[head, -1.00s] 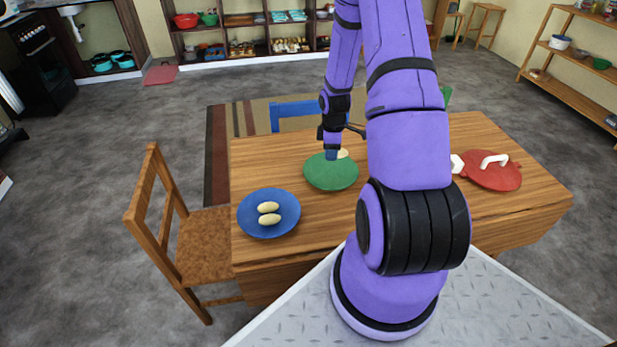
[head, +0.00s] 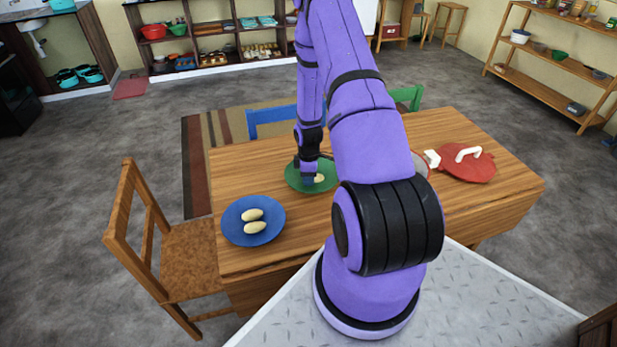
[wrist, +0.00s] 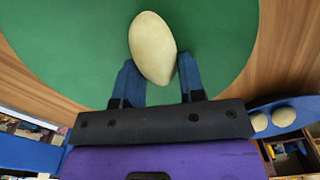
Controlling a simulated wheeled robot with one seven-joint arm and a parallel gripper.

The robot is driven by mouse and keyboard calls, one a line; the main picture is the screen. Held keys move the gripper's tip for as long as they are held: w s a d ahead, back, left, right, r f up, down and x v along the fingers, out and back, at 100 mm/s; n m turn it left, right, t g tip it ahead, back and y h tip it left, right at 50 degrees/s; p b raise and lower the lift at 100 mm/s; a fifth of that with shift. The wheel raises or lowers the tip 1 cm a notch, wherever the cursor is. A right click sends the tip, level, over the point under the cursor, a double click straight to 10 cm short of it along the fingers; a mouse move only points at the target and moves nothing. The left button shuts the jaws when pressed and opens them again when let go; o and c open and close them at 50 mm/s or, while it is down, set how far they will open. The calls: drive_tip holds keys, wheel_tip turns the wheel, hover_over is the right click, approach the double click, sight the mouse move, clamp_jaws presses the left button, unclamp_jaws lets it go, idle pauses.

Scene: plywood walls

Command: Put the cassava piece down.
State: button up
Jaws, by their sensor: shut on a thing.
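The cassava piece (wrist: 153,48) is pale, cream-coloured and oval. My gripper (wrist: 157,82) is shut on it, with a blue finger on each side of its near end. In the head view my gripper (head: 310,178) points down over the green plate (head: 293,184) on the table, and the cassava piece (head: 319,178) shows beside the fingers. The green plate (wrist: 70,40) fills most of the wrist view behind the piece. I cannot tell whether the piece touches the plate.
A blue plate (head: 233,231) with two similar pale pieces (head: 252,215) is at the table's left. The wooden table (head: 240,170) is bare between the plates. A chair (head: 150,220) stands at left.

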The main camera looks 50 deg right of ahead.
drive_tip(key=shift+f, duration=0.35)
drive_tip(key=o, duration=0.6)
